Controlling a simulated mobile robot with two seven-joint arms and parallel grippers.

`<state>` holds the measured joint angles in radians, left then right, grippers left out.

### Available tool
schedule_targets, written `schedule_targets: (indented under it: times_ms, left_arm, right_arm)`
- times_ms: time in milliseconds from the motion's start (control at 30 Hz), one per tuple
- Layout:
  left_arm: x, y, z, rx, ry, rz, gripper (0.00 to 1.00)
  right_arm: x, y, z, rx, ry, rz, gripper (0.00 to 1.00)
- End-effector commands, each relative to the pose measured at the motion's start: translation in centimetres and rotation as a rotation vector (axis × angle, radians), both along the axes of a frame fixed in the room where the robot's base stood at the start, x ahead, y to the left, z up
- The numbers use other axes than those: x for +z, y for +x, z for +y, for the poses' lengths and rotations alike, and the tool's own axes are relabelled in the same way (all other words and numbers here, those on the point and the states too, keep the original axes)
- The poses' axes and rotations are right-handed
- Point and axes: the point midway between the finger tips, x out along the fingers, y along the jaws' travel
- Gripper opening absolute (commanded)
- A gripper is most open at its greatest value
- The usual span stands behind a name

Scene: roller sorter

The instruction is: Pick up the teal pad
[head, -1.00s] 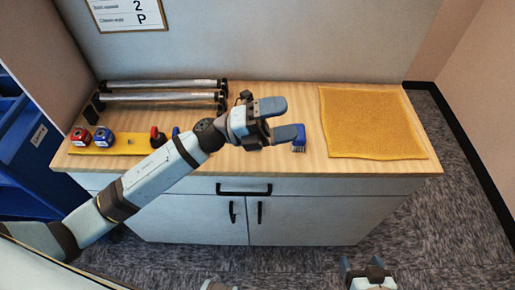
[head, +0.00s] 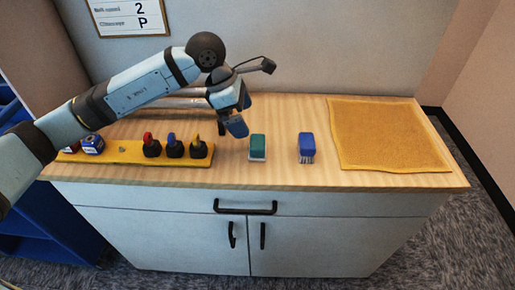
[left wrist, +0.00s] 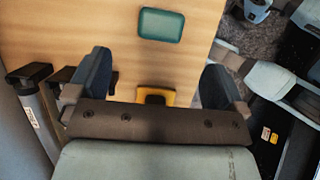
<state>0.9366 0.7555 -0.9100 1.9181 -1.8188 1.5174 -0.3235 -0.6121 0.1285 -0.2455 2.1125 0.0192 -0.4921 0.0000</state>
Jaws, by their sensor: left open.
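The teal pad (head: 257,147) stands on the wooden cabinet top, between the stamp row and a blue pad. In the left wrist view the teal pad (left wrist: 161,25) lies on the wood, beyond the fingertips. My left gripper (head: 237,122) is above the cabinet top, just left of the teal pad and apart from it. My right gripper does not show clearly; part of my body shows at the upper right of the left wrist view.
The blue pad (head: 306,148) stands to the right of the teal pad. A yellow strip (head: 122,160) with several stamps lies to the left. Metal rollers (head: 180,103) lie behind my left arm. A golden mat (head: 388,135) covers the right end. Bare wood lies in front of the pads.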

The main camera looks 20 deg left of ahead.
Motion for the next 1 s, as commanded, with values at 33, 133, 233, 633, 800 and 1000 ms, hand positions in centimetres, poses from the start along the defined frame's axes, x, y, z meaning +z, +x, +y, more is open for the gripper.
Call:
schedule_targets:
  times_ms: [33, 133, 233, 633, 800, 1000]
  left_arm:
    - [-1.1, 0.1, -0.5, -0.001, -0.002, 0.004, 0.98]
    - [-2.8, 0.2, -1.2, -0.001, -0.002, 0.004, 0.98]
    - [-3.9, 0.4, -1.6, 0.000, -0.004, 0.001, 0.98]
    - [-7.2, 0.6, -2.8, -0.001, -0.004, 0.004, 0.98]
    - [-9.2, 0.9, -3.6, 0.000, -0.005, 0.002, 0.98]
    - [-9.3, 0.9, -3.6, 0.000, -0.004, 0.000, 0.98]
  right_arm:
    - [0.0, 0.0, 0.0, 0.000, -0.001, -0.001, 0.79]
    - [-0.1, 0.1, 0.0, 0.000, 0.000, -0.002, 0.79]
    - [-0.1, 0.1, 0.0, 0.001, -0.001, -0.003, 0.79]
    - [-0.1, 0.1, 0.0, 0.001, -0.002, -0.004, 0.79]
    - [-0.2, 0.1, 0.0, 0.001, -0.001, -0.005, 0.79]
    - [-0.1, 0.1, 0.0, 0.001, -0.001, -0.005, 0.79]
